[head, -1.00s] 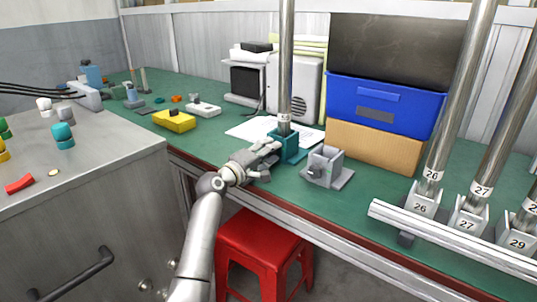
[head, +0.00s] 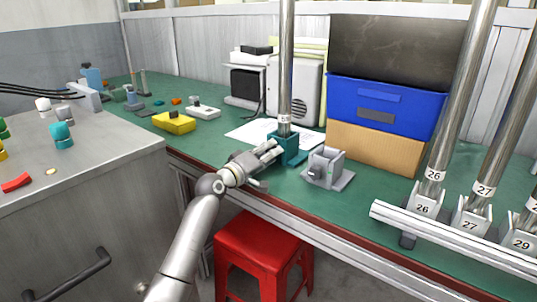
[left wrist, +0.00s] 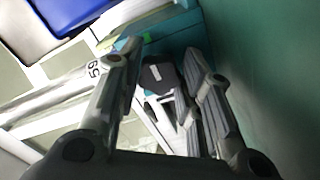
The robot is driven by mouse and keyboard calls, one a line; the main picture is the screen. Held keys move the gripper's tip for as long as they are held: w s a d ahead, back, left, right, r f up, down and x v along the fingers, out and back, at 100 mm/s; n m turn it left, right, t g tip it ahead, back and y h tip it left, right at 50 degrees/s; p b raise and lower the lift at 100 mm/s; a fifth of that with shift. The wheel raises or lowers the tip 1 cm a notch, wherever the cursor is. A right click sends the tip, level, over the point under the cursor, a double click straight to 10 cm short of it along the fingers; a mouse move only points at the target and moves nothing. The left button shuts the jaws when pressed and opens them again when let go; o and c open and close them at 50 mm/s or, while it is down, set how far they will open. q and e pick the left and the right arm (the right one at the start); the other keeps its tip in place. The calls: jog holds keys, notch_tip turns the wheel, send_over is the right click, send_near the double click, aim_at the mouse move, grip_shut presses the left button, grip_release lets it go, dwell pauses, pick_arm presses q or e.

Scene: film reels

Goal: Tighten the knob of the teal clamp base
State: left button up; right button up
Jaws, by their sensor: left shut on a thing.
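The teal clamp base (head: 291,149) stands on the green bench near its front edge, with a metal pole (head: 286,70) upright in it. My left gripper (head: 272,150) reaches it from the front left, its fingers at the base's near left side. In the left wrist view, the dark knob (left wrist: 158,74) with a small pale mark sits between the fingers of my left gripper (left wrist: 165,62), in front of the teal base (left wrist: 178,35). The gripper is shut on the knob. In the head view the fingers hide the knob. My right gripper is out of view.
An empty grey clamp base (head: 325,170) stands close right of the teal one. Behind are a blue bin (head: 388,105) on a cardboard box (head: 370,150) and a white sheet (head: 250,132). A red stool (head: 263,245) stands below the bench edge.

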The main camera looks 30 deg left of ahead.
pick_arm(q)
jog(key=shift+f, duration=0.2)
jog(key=o, duration=1)
jog(key=shift+r, duration=0.1)
jog(key=shift+o, duration=0.2)
jog(key=s, duration=1.2)
jog(key=shift+a, duration=0.45)
